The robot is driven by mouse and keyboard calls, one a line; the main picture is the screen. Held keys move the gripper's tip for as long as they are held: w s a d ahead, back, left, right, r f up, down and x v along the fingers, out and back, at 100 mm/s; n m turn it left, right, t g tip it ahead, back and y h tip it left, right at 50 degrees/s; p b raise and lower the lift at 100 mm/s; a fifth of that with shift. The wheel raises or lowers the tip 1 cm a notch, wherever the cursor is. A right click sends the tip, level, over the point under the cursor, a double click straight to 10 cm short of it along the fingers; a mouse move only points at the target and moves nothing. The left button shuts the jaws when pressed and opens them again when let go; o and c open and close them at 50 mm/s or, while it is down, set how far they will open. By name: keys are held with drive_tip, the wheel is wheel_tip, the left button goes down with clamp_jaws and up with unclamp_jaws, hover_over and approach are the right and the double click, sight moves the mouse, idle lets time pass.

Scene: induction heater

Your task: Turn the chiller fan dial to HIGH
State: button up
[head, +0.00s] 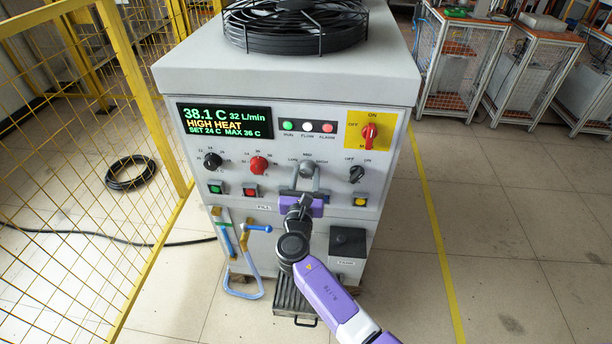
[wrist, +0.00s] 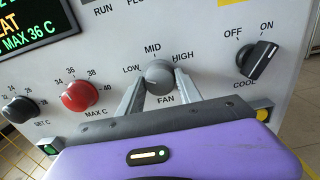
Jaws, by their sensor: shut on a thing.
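The chiller fan dial (wrist: 159,75) is a grey round knob labelled FAN, with LOW at its left, MID above and HIGH at its right. It also shows on the panel's middle in the head view (head: 307,169). My gripper (wrist: 160,82) has one grey finger on each side of the dial, shut on it; in the head view my gripper (head: 306,174) reaches up to the panel from below.
The red MAX C dial (wrist: 81,96) is close on the left, and the black COOL switch (wrist: 259,60) is on the right. The display (head: 224,119) reads 38.1 C and HIGH HEAT.

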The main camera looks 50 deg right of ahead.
drive_tip(key=shift+f+m, duration=0.1)
drive_tip(key=shift+m, duration=0.2)
drive_tip(key=m+b, duration=0.4)
drive_tip(key=m, duration=0.1)
drive_tip(key=shift+f, duration=0.1)
drive_tip(key=m+b, duration=0.5)
drive_tip(key=m, duration=0.1)
drive_tip(key=shift+m, duration=0.3)
drive_tip(key=m+b, duration=0.3)
drive_tip(key=shift+m+b, duration=0.3)
drive_tip(key=m+b, duration=0.3)
drive_tip(key=shift+f+m, duration=0.1)
drive_tip(key=shift+m, duration=0.2)
drive_tip(key=shift+m+b, duration=2.05)
drive_tip(key=shift+m, duration=0.25)
drive_tip(key=shift+r, duration=0.2)
drive_tip(key=o, duration=1.4)
drive_tip(key=shift+c, duration=0.2)
